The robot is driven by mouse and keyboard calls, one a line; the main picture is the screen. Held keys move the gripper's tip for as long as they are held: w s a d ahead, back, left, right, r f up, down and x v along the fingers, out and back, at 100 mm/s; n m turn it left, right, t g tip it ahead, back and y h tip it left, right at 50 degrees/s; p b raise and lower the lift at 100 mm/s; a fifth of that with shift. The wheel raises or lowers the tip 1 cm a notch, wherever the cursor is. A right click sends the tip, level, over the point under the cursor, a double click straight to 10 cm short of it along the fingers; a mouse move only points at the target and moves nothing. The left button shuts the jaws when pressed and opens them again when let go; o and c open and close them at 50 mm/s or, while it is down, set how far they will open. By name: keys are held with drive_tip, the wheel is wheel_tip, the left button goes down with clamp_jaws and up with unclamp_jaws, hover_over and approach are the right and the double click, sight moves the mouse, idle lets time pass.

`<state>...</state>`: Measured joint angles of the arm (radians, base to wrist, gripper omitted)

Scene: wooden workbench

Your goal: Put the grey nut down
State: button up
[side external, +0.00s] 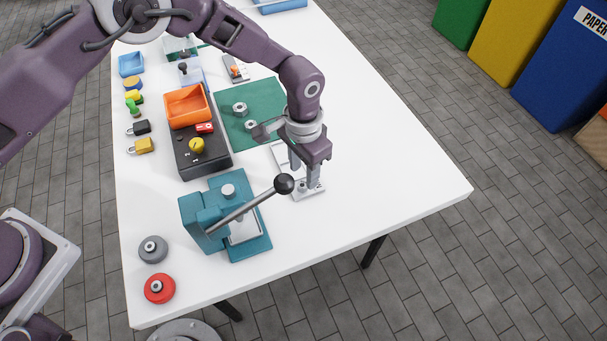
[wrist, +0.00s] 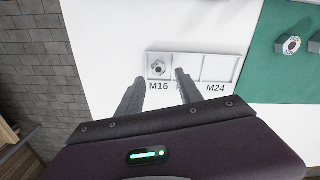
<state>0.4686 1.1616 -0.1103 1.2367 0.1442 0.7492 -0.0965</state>
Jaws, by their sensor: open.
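The grey nut (wrist: 158,68) lies in the left compartment of a white labelled tray (wrist: 222,67), above the label M16. The tray's middle compartment and the right one, marked M24, look empty. My gripper (wrist: 160,76) is open, with one finger on each side of the near edge of the M16 compartment. The fingers look apart from the nut. In the side view my gripper (side external: 308,180) points down over the near end of the tray, and the arm and fingers partly hide the tray.
Two larger grey nuts (side external: 239,107) (side external: 250,125) stand on a green mat (side external: 262,95) behind the tray. A teal press (side external: 205,215) with a black-knobbed lever (side external: 284,184) stands close to my gripper. An orange bin (side external: 187,105) is farther left. The table's right side is clear.

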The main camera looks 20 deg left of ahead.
wheel_tip(320, 180, up, 10)
drive_tip(key=shift+r, duration=0.25)
wheel_tip(320, 180, up, 13)
drive_tip(key=n+t, duration=0.1)
hover_over(303, 183)
drive_tip(key=s+a, duration=0.2)
drive_tip(key=a, duration=0.6)
drive_tip(key=s+a+r+n+t, duration=0.2)
drive_tip(key=s+a+r, duration=0.5)
drive_tip(key=a+r, duration=0.15)
drive_tip(key=s+a+n+t, duration=0.1)
drive_tip(key=s+a, duration=0.3)
drive_tip(key=s, duration=0.4)
drive_tip(key=s+a+n+t, duration=0.1)
drive_tip(key=s+a+n, duration=0.1)
drive_tip(key=s, duration=0.7)
drive_tip(key=shift+s+a+r+t, duration=0.25)
drive_tip(key=shift+a+t, duration=0.05)
drive_tip(key=shift+a, duration=0.55)
